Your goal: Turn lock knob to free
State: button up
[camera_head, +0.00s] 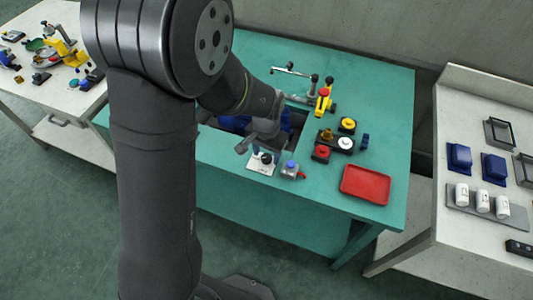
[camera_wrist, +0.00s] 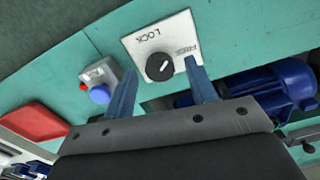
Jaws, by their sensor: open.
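The lock knob (camera_wrist: 159,67) is a round black knob with a white pointer mark, on a pale plate (camera_wrist: 181,27) lettered LOCK and FREE. In the wrist view the lettering is upside down; the pointer seems to slant towards the FREE side, but I cannot tell its exact setting. In the head view the plate (camera_head: 254,167) lies at the green table's front edge, partly under my gripper (camera_head: 258,150). In the wrist view my gripper (camera_wrist: 161,68) is open, its two fingers on either side of the knob. Contact with the knob does not show.
A grey box with a blue button (camera_head: 291,165) stands right of the plate. A blue motor (camera_wrist: 275,90) sits in a recess beside it. A red tray (camera_head: 366,184) and several coloured knobs and buttons (camera_head: 347,125) are further right.

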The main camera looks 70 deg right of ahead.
jog(key=shift+f, duration=0.5)
jog(key=c, duration=1)
jog(key=shift+o, duration=0.2)
jog(key=shift+m, duration=0.3)
jog(key=m, duration=0.3)
jog(key=shift+m, duration=1.8)
jog(key=shift+r, duration=0.1)
